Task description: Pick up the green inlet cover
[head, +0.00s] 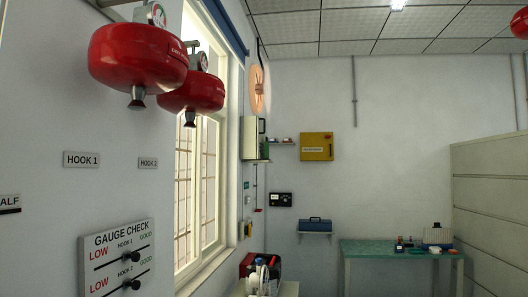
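I cannot clearly make out a green inlet cover. A small green item (265,149) shows at the wall shelf beside a pale box (249,137), right of the window, but it is too small to identify. Neither of my grippers can be made out in the head view.
Two red extinguisher spheres (137,58) (192,92) hang at upper left. A gauge check panel (118,255) is on the left wall. A teal-topped table (385,252) holds small items at right. A red and black machine (262,266) stands low in the middle. A yellow box (316,146) hangs on the back wall.

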